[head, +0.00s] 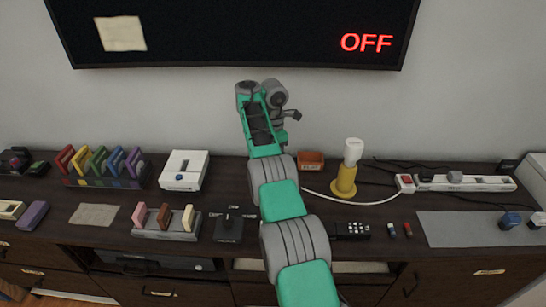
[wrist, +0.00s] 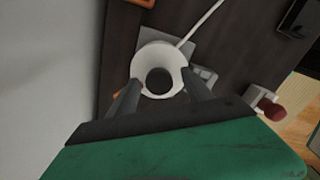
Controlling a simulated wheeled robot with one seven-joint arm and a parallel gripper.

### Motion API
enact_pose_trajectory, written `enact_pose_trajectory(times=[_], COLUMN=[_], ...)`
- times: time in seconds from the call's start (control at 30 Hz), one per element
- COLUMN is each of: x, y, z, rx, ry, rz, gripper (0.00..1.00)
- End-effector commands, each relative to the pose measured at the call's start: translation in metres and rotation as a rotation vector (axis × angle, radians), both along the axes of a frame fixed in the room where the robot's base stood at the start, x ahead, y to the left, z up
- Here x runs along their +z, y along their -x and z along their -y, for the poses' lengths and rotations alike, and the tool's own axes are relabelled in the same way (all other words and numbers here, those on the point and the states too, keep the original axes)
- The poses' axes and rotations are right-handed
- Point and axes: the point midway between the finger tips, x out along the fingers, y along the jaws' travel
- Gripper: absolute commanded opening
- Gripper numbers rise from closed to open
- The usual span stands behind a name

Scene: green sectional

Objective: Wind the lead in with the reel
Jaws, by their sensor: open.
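In the wrist view, a white round reel (wrist: 175,52) with a dark round centre sits on a grey plate (wrist: 183,32). A white lead (wrist: 203,22) runs from it toward the top right. My gripper (wrist: 163,88) is open, its dark fingertips either side of the reel's near part; I cannot tell whether they touch it. A red knob (wrist: 275,110) on a pale bracket lies right of the reel; its link to the reel is unclear. In the head view, my arm hides the reel and gripper; the white lead (head: 370,203) emerges right of the arm.
A yellow lamp (head: 344,188) and an orange box (head: 311,160) stand right of my arm. A power strip (head: 460,183) lies further right. The wall screen (head: 235,35) reads OFF.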

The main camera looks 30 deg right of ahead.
Motion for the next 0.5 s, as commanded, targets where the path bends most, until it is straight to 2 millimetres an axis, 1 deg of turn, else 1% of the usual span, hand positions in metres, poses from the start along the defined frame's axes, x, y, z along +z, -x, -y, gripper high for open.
enact_pose_trajectory(times=[0.07, 0.17, 0.33, 0.4, 0.5], x=[0.003, 0.016, 0.057, 0.069, 0.078], y=[0.000, 0.000, 0.001, 0.002, 0.002], z=[0.000, 0.000, 0.001, 0.002, 0.001], rx=[0.001, 0.001, -0.002, -0.002, -0.002], ry=[0.001, 0.001, 0.000, 0.000, 0.000], rz=[0.001, 0.002, 0.001, 0.000, 0.000], gripper=[0.59, 0.59, 0.59, 0.59, 0.59])
